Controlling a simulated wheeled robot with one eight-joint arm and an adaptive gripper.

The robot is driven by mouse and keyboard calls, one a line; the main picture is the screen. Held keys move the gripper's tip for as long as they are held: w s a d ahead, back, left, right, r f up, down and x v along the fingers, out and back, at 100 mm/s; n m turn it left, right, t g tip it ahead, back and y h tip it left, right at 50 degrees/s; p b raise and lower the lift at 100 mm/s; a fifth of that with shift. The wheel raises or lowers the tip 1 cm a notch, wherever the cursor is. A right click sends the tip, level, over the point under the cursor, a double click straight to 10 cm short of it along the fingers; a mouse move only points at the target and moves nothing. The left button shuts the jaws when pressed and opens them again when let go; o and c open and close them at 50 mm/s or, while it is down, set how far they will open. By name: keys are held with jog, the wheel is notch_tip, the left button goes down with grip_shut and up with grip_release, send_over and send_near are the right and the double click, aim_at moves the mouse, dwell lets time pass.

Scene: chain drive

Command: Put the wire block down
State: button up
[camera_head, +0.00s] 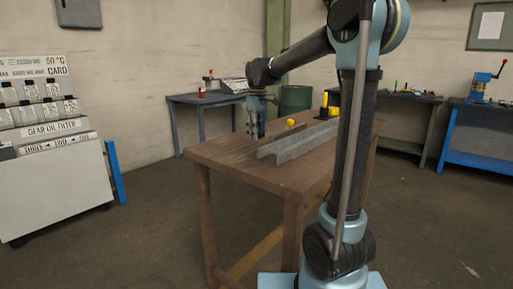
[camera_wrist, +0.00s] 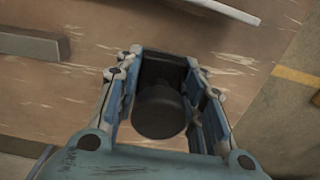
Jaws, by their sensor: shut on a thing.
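My gripper (camera_head: 254,128) points down over the left back part of the wooden table (camera_head: 222,155) in the head view. In the wrist view my gripper (camera_wrist: 163,95) has its two blue-grey fingers on either side of a dark block with a rounded dark part, which I take to be the wire block (camera_wrist: 160,108). It is shut on this block. The block's underside is hidden, so I cannot tell whether it touches the tabletop. In the head view the block is too small to make out between the fingers.
Long grey metal bars (camera_head: 300,146) lie on the table to the right of my gripper. A small yellow thing (camera_head: 291,122) and a yellow-and-black thing (camera_head: 327,108) are behind them. The table's edge (camera_wrist: 268,82) shows at right in the wrist view. Bare wood surrounds the fingers.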

jog(key=shift+f, duration=2.65)
jog(key=shift+s+f, duration=0.15)
jog(key=shift+f, duration=0.15)
jog(key=o, duration=1.2)
jog(key=shift+o, duration=0.5)
jog(key=shift+f, duration=0.1)
jog(key=r, duration=1.3)
jog(key=shift+w, duration=0.2)
jog(key=shift+f, duration=0.1)
